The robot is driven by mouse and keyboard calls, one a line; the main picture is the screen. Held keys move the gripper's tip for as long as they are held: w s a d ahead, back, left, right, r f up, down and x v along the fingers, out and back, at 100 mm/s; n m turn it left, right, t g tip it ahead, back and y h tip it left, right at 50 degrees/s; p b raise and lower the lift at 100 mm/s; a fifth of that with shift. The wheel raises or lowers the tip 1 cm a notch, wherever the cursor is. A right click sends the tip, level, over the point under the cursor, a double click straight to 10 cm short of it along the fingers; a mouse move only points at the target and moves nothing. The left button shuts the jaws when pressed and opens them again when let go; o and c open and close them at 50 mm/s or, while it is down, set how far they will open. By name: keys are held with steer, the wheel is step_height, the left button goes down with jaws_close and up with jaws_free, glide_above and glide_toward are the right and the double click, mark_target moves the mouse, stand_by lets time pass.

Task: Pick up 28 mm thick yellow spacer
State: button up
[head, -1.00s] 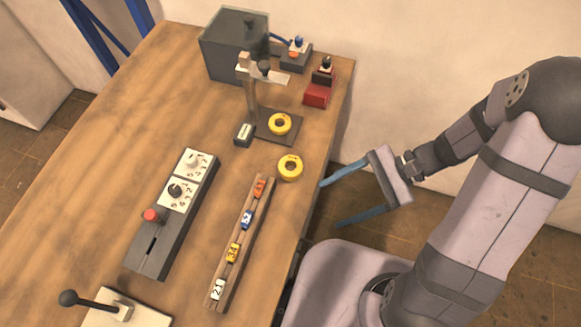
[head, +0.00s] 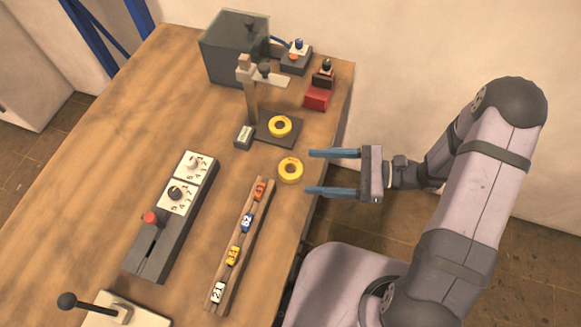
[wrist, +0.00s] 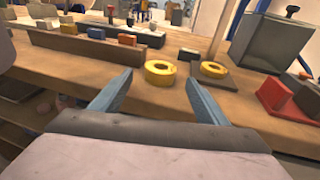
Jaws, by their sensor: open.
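Two yellow ring-shaped spacers show. One yellow spacer (head: 290,180) lies flat on the bare table near its right edge; it also shows in the wrist view (wrist: 160,81). The other yellow spacer (head: 280,135) lies on the dark base of the gauge stand, and in the wrist view (wrist: 214,76) it is to the right. Any thickness marking is too small to read. My gripper (head: 308,171) is open and empty. Its two blue fingers point left at the nearer spacer, with the tips just short of it. In the wrist view that spacer appears between the fingertips.
The gauge stand (head: 251,102) rises behind the spacers, with a small display block (head: 244,135) beside it. A wooden rail (head: 226,276) with several coloured numbered tags lies nearby. A red block (head: 317,98) and grey box (head: 229,55) stand farther back.

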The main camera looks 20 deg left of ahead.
mark_target(299, 169)
steer(key=shift+p+x, duration=1.05)
steer(key=shift+x, duration=1.55)
steer(key=shift+d, duration=0.1)
steer(key=c, duration=1.1)
